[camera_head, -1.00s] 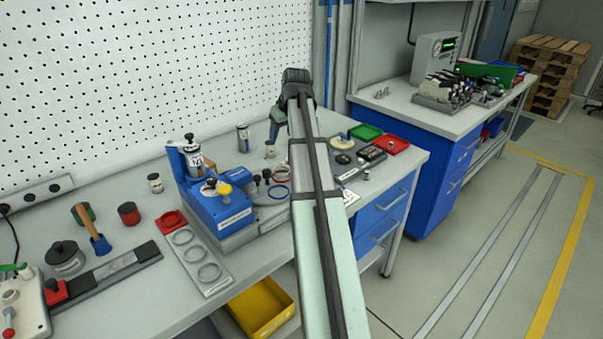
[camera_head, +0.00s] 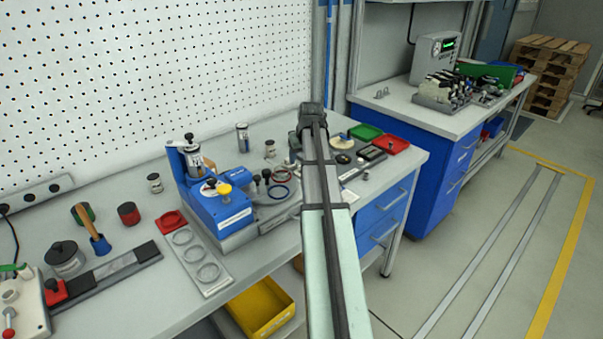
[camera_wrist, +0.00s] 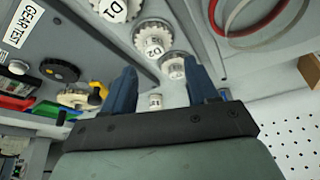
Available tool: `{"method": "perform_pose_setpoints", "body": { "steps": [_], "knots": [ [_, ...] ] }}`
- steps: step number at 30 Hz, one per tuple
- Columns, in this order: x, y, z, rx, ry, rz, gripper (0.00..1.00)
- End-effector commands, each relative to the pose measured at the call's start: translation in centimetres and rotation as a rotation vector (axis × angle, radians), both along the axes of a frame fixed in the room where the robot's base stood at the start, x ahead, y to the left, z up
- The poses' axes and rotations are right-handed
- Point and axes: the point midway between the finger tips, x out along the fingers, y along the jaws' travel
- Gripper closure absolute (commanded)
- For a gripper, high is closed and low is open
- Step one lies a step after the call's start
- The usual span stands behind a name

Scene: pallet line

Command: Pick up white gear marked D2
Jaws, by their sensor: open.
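In the wrist view my gripper (camera_wrist: 163,72) is open, with its two blue fingers apart and nothing held between them. Several white toothed gears lie beyond the fingertips. The middle gear (camera_wrist: 153,38) carries a dark mark that looks like D2, but it is too small and turned to be sure. A smaller marked gear (camera_wrist: 175,65) is close to it, nearer the right finger. A larger gear (camera_wrist: 112,9) with a D is cut off by the top edge. In the head view my arm hides the fingers and these gears.
A cream disc (camera_wrist: 75,97) with a yellow part and a dark knob (camera_wrist: 60,70) lie left of the fingers. Red and grey rings (camera_wrist: 262,28) lie at upper right. In the head view a blue fixture (camera_head: 215,205) stands left of my arm, and a red tray (camera_head: 391,145) right.

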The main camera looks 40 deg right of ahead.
Motion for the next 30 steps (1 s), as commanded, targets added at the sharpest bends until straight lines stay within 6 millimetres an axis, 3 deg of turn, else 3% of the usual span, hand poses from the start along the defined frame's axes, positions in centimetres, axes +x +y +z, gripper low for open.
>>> {"method": "perform_pose_setpoints", "body": {
  "steps": [8, 18, 26, 30],
  "knots": [
    [0.3, -0.3, -1.0, 0.001, 0.001, 0.001, 0.42],
    [1.4, -1.4, -4.7, 0.001, 0.001, 0.001, 0.42],
    [1.5, -1.4, -5.1, 0.0, 0.0, 0.001, 0.42],
    [1.5, -1.4, -5.1, 0.0, 0.0, 0.001, 0.52]
  ]
}}
